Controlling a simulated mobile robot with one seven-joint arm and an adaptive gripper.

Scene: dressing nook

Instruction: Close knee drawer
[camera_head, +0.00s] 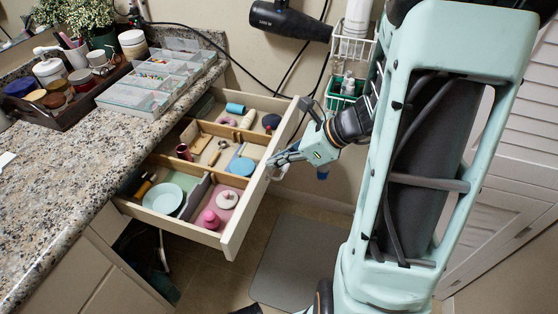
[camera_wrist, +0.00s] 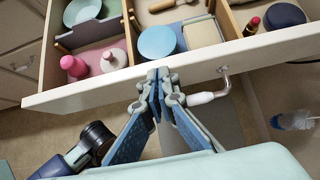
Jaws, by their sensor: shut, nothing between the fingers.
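The knee drawer (camera_head: 243,222) is pulled out from under the granite counter, and its divided inside shows. In the wrist view its white front panel (camera_wrist: 95,93) runs across the picture. My gripper (camera_head: 281,160) is outside the drawer at about the middle of the front. In the wrist view my gripper (camera_wrist: 160,76) has its blue-padded fingers together with nothing between them. The fingertips are at the front panel; I cannot tell whether they touch it. A metal and white handle (camera_wrist: 207,97) is just right of the fingers.
The drawer holds a teal dish (camera_head: 163,198), a blue round lid (camera_head: 242,167) and several cosmetics. The granite counter (camera_head: 95,155) carries a dark tray (camera_head: 55,120) and clear organizer boxes (camera_head: 135,99). A hair dryer (camera_head: 290,20) hangs on the wall. A grey mat (camera_head: 300,262) lies on the floor.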

